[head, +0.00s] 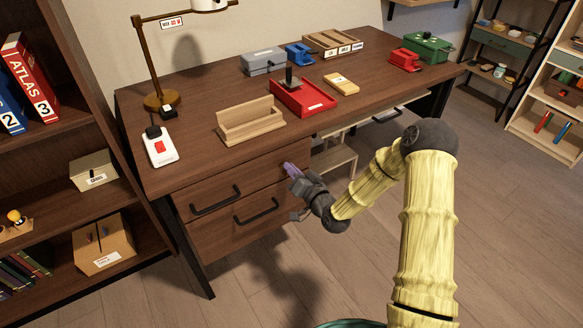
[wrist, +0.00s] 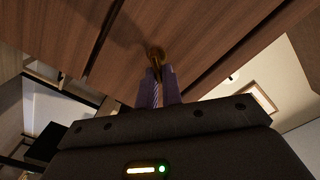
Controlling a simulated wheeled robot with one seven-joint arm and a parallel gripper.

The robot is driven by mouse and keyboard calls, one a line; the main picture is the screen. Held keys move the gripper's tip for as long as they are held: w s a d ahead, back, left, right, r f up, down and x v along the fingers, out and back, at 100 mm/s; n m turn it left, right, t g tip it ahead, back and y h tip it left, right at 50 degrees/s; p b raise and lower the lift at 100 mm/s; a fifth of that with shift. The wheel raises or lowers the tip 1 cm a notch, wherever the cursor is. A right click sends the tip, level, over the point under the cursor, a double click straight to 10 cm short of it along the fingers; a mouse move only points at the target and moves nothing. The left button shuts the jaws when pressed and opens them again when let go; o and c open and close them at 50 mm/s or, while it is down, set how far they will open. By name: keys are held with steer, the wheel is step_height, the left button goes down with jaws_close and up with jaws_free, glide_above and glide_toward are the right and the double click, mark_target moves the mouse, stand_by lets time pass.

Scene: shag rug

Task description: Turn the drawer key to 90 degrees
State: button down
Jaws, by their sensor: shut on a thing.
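The brass drawer key (wrist: 156,55) shows in the wrist view at the wooden drawer front, between my fingertips. My gripper (wrist: 157,88) is shut on it, with its purple fingers on either side. Most of the key is hidden by the fingers, and I cannot tell its angle. In the head view my gripper (head: 288,168) is at the right end of the brown desk's drawer front (head: 180,205), near its upper edge. The key is hidden there. The drawers look shut.
Two black drawer handles (head: 215,201) stick out left of my gripper. The desktop (head: 205,95) above holds a wooden holder (head: 250,120), a red tray (head: 303,98), a lamp and other items. A shelf unit (head: 60,150) stands at the left. The floor on the right is open.

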steer(key=m, duration=0.3)
steer(key=m+p, duration=0.1)
steer(key=m, duration=0.2)
steer(key=f+m+p, duration=0.1)
steer(key=m, duration=0.3)
steer(key=shift+w+d, duration=0.15)
steer(key=shift+d, duration=0.15)
steer(key=shift+p, duration=0.3)
steer(key=c, duration=1.6)
jaws_free()
steer(key=shift+o, duration=0.2)
steer(key=p+v, duration=0.2)
steer(key=v, duration=1.5)
